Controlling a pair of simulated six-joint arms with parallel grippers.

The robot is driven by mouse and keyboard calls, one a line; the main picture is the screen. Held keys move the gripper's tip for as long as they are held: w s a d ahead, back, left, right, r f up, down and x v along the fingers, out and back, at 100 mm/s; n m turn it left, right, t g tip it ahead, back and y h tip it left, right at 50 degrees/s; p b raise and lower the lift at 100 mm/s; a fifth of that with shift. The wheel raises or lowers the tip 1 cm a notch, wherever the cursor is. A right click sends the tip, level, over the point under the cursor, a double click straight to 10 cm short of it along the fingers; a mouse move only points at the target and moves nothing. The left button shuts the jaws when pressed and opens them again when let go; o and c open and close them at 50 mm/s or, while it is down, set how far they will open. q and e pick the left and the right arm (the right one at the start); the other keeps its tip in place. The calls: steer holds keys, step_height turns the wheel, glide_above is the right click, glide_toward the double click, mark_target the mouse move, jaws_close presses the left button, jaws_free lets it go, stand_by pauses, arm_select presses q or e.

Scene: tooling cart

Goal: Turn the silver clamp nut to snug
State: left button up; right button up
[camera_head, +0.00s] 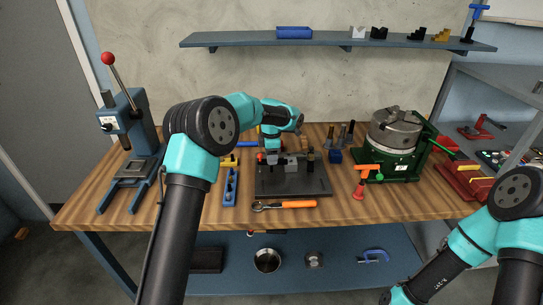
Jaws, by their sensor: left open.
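A dark fixture plate (290,186) lies on the wooden bench near its middle. A grey block (291,163) and small dark upright parts (311,158) stand on it. I cannot make out the silver clamp nut for certain at this size; it may be among these parts or behind my gripper. My left gripper (268,159) points down over the back left of the plate, beside the grey block. It is open, and I see nothing held in it. Whether it touches a part is unclear. My right arm is at the lower right, with its gripper out of the picture.
An orange-handled ratchet wrench (285,205) lies in front of the plate. A blue tool (230,186) lies to its left and a green-based chuck (395,135) stands to its right. A press (135,130) stands far left. A shelf (340,40) runs above.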

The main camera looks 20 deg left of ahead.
arm_select(q)
steer(key=c, duration=0.9)
steer(key=shift+m, duration=0.3)
steer(key=m, duration=0.3)
steer(key=shift+m, duration=1.9)
steer(key=o, duration=0.9)
